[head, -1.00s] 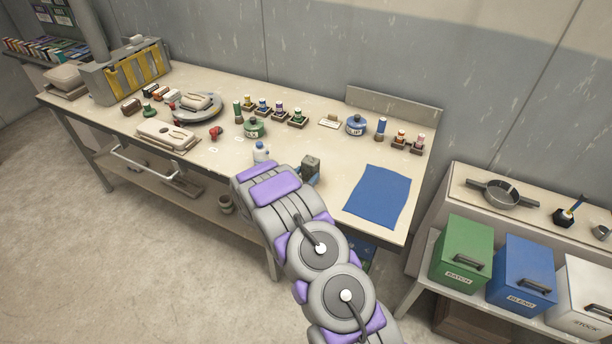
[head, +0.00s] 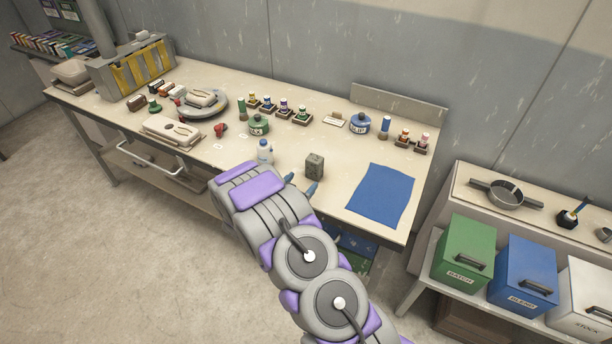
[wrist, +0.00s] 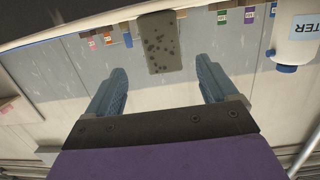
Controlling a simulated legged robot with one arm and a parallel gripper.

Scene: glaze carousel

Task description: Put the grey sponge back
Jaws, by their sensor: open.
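The grey sponge (head: 315,166) is a speckled upright block. It stands on the workbench (head: 345,150) to the left of the blue mat. In the wrist view the sponge (wrist: 160,45) is just beyond the fingertips, roughly in line with the gap between them. My gripper (head: 300,183) is open and empty, with its blue fingers apart, low near the bench's front edge. It also shows in the wrist view (wrist: 160,66). The fingers do not appear to touch the sponge. My arm hides part of the bench front.
A white water bottle (head: 264,150) stands left of the sponge and shows in the wrist view (wrist: 294,36). The blue mat (head: 381,195) lies to the right. Small colour jars, a green pot (head: 258,125) and a blue pot (head: 360,123) stand behind. Bare bench surrounds the sponge.

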